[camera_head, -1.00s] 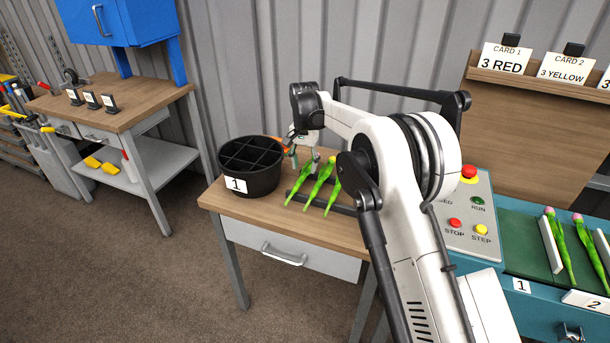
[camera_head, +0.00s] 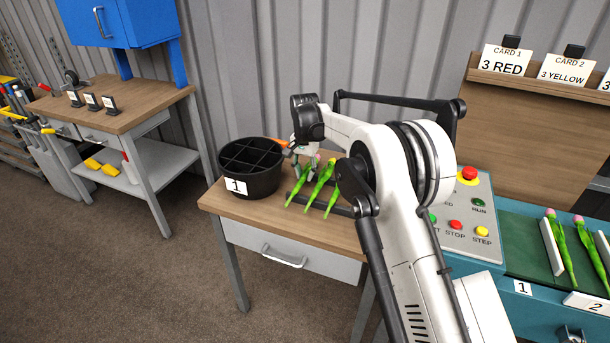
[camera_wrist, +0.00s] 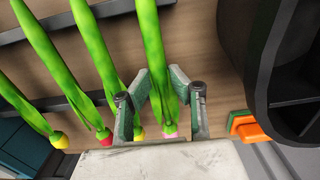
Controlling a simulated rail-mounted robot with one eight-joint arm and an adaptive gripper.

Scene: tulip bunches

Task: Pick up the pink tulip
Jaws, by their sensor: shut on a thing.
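The pink tulip shows in the wrist view as a green stem and leaves (camera_wrist: 165,72) with a pink head low in the picture, the rightmost of the row. In the head view it is the leftmost tulip (camera_head: 297,186) on the wooden table, next to the black bucket. My gripper (camera_wrist: 168,100) has its fingers on either side of this stem, just above the head, and is shut on it. In the head view my gripper (camera_head: 305,163) is low over the head end of the row, partly hidden. The tulip appears still at the row's level.
Other tulips (camera_wrist: 88,70) lie close beside it, with yellow and red heads, across dark rack bars. The divided black bucket (camera_head: 250,178), labelled 1, stands at left. An orange object (camera_wrist: 252,130) lies near it. A control box (camera_head: 466,215) and conveyor with tulips are at right.

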